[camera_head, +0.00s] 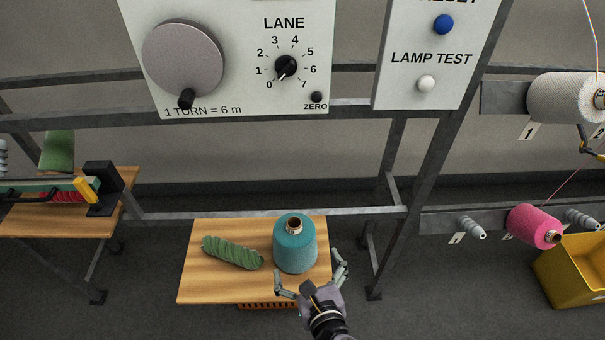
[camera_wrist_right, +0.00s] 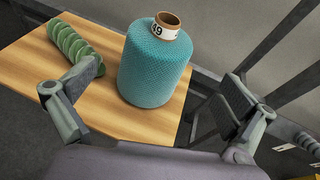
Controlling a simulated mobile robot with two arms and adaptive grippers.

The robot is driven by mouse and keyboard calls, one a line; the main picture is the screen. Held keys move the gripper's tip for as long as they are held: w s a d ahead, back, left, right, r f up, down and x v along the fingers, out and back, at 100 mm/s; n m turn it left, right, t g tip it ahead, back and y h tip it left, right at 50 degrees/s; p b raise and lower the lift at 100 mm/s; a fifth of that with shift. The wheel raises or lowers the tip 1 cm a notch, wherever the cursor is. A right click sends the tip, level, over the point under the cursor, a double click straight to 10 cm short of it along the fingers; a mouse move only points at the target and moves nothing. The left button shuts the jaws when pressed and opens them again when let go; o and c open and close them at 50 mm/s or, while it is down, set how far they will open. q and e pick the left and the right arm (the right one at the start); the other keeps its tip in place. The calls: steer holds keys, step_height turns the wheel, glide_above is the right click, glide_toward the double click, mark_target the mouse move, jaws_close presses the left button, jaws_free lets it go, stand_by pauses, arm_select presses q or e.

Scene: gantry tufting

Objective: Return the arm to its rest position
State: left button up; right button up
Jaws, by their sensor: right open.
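My right gripper (camera_head: 312,274) is open at the front right of a small wooden table (camera_head: 205,285). A teal yarn cone (camera_head: 294,245) with a brown core stands upright on the table, just beyond the fingers. In the right wrist view, the two fingers (camera_wrist_right: 150,95) are spread wide, and the cone (camera_wrist_right: 153,70) stands ahead of them with a label reading 49 at its top. I cannot tell whether a finger touches it. My left gripper is not in view.
A green twisted skein (camera_head: 232,252) lies left of the cone. Above is a panel with a crank (camera_head: 186,97) and lane dial (camera_head: 286,67), beside a lamp test panel (camera_head: 426,84). A pink cone (camera_head: 533,226) and yellow bin (camera_head: 575,270) are at right. Metal rails frame the table.

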steer(key=s+d+f+m+g+h, duration=0.1)
steer(key=s+d+m+g+h, duration=0.1)
steer(key=d+m, duration=0.55)
steer(key=s+d+f+m+g+h, duration=0.15)
steer(key=d+m, duration=0.35)
steer(key=m, duration=0.6)
steer(key=s+d+r+m+g, duration=0.1)
steer(key=s+d+m+g, duration=0.2)
steer(key=s+m, duration=0.45)
steer(key=s+d+m+g, duration=0.3)
steer(key=s+m+g, duration=0.1)
steer(key=m, duration=0.7)
step_height(320, 180, down, 28)
steer(key=s+g+b, duration=0.1)
steer(key=s+b, duration=0.1)
steer(key=b, duration=0.1)
steer(key=s+d+f+g+b, duration=0.1)
steer(key=s+d+f, duration=0.1)
steer(key=s+f, duration=1.4)
step_height(320, 180, down, 2)
steer(key=shift+d+f, duration=0.2)
